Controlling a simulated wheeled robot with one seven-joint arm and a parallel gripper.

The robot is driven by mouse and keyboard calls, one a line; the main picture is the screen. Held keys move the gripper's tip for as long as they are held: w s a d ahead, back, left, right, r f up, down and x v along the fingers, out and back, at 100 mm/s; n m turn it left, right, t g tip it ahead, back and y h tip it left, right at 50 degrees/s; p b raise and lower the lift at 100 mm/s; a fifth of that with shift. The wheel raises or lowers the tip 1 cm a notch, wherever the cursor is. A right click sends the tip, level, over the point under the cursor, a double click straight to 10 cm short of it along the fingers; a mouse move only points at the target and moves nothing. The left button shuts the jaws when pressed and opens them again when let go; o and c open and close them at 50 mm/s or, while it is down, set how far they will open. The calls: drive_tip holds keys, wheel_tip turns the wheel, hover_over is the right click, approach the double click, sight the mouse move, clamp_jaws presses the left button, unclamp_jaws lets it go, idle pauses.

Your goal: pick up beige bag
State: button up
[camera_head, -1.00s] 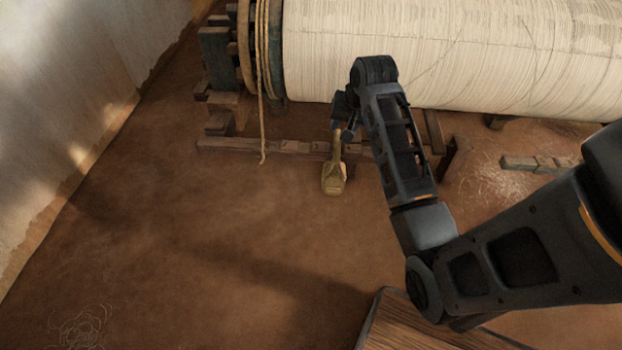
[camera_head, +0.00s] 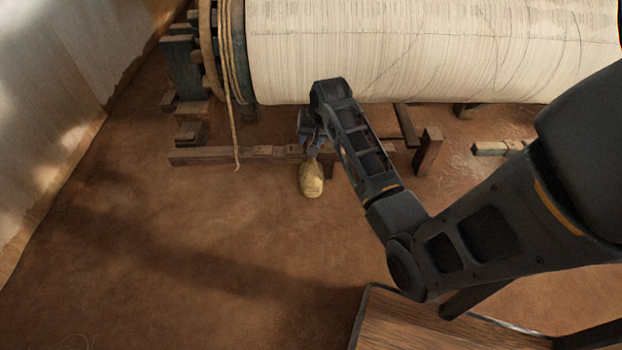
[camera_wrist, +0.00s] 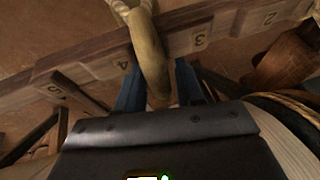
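The beige bag (camera_head: 311,181) hangs below my gripper (camera_head: 314,152) in the head view, in front of a low wooden beam. In the wrist view, the bag's long narrow neck (camera_wrist: 150,58) runs down between the two blue fingers of my gripper (camera_wrist: 159,88). The fingers sit on either side of the neck and appear closed on it. The bag's body is mostly cut off at the top of the wrist view. I cannot tell exactly how far the bag is above the floor.
The wooden beam (camera_head: 205,157) with numbered notches lies close behind the bag. A large roll of cream warp threads (camera_head: 430,50) is behind it, with a rope (camera_head: 231,110) hanging at its left end. A wooden surface (camera_head: 430,325) is at the front. Floor at left is clear.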

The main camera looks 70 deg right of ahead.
clamp_jaws()
idle(1.2)
drive_tip(key=shift+r, duration=0.2)
